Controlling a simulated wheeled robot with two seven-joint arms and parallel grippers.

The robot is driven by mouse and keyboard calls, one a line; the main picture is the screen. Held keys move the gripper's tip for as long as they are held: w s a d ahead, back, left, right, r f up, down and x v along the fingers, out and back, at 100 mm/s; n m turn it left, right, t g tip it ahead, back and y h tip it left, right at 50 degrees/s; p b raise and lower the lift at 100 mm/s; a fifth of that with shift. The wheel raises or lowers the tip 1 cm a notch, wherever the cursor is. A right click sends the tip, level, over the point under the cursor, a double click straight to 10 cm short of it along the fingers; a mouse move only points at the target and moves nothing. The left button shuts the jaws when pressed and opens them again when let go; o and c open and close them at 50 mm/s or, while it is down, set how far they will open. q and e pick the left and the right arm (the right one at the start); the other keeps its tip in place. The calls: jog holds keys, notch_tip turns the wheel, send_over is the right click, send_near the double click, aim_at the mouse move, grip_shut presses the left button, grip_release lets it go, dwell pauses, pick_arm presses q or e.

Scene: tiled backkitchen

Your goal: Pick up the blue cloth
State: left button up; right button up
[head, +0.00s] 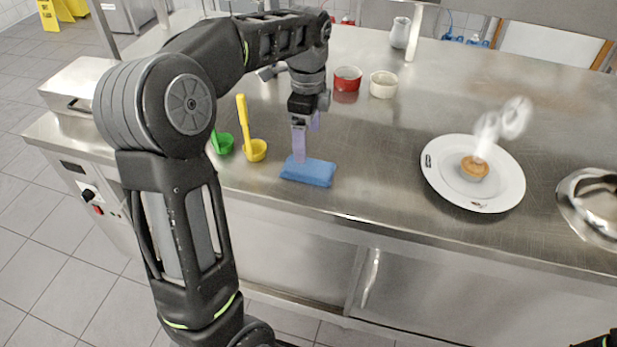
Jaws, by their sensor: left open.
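The blue cloth (308,172) lies flat on the steel counter (390,165), near its front edge. My left gripper (304,158) points down over the cloth, with its pale purple fingertips at the cloth's back edge. The gripper is open. I cannot tell whether the fingertips touch the cloth. Only a small dark part of my right arm shows at the lower right corner, and its gripper is out of view.
A yellow ladle (256,150) and a green ladle (224,144) lie left of the cloth. A white plate (504,186) with a steaming pastry (474,168) and a metal lid (592,208) are right.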

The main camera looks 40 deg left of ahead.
aim_at(308, 167)
pick_arm(q)
jog(key=shift+f, duration=0.4)
jog(key=shift+f, duration=1.3)
jog(key=shift+f+p, duration=0.7)
jog(key=shift+f, duration=1.9)
jog(key=c, duration=1.4)
jog(key=shift+r, duration=0.15)
jog(key=shift+c, duration=0.2)
notch_tip(308, 167, up, 10)
jog(key=b, duration=0.1)
